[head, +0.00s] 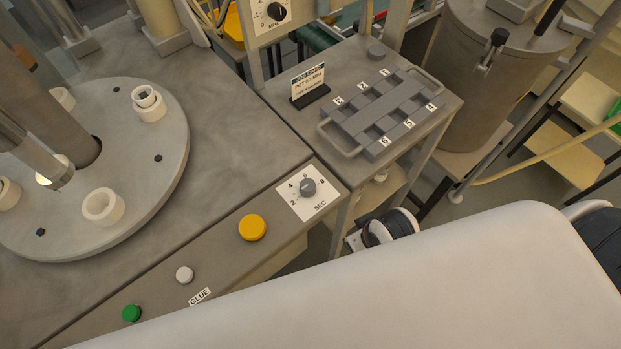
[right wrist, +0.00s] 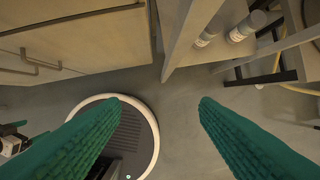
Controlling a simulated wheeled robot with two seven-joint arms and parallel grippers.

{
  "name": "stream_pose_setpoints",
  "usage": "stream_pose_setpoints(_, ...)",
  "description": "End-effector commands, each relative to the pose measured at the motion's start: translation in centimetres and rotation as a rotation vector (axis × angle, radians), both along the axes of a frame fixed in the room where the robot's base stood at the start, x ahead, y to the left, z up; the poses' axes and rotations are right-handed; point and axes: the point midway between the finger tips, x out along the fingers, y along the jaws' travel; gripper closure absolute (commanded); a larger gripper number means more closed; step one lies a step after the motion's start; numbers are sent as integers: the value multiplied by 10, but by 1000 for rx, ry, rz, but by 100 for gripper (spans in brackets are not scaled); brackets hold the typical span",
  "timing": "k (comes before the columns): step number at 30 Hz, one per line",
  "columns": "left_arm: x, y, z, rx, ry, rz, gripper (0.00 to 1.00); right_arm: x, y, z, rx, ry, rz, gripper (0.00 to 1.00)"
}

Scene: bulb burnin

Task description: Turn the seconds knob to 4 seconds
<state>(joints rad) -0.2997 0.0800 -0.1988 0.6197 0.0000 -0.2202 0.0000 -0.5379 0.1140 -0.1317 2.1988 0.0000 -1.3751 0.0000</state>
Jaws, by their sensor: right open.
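The seconds knob (head: 307,187) is a small dark grey knob on a white dial plate (head: 323,199) marked 2, 4, 6, 8 and SEC. It sits at the right end of the sloped front panel in the head view. Its exact setting is too small to read. My right gripper (right wrist: 158,100) shows in the right wrist view with its two green fingers wide apart and nothing between them, above the floor. The knob is not in that view. The large pale arm link in the head view is mine. My left gripper is not in view.
The panel also has a yellow button (head: 252,228), a white button (head: 184,274) and a green button (head: 131,313). A job card (head: 308,84) and a grey numbered tray (head: 345,143) stand on the side table. Cabinet drawers (right wrist: 60,62) and shelved bottles (right wrist: 240,32) flank the floor.

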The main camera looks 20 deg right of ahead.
Motion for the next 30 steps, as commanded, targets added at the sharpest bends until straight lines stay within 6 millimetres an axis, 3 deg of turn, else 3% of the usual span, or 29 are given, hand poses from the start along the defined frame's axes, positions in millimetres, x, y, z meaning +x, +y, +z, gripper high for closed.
stream_pose_setpoints(6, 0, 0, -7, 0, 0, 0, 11, 8, -4, 59, -25, -97, 23, 44)
stream_pose_setpoints(9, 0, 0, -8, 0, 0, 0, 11, 46, -9, 92, -99, -282, 90, 44)
stream_pose_setpoints(14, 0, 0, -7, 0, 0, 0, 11, 101, -11, 129, -225, -539, 200, 44)
stream_pose_setpoints(20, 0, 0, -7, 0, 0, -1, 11, 165, 0, 194, -437, -907, 384, 44)
stream_pose_setpoints(25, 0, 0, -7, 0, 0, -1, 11, 208, 37, 286, -752, -1350, 646, 44)
stream_pose_setpoints(27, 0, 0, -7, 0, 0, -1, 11, 212, 63, 324, -918, -1551, 785, 44)
stream_pose_setpoints(30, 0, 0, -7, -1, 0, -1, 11, 203, 106, 364, -1170, -1822, 999, 44)
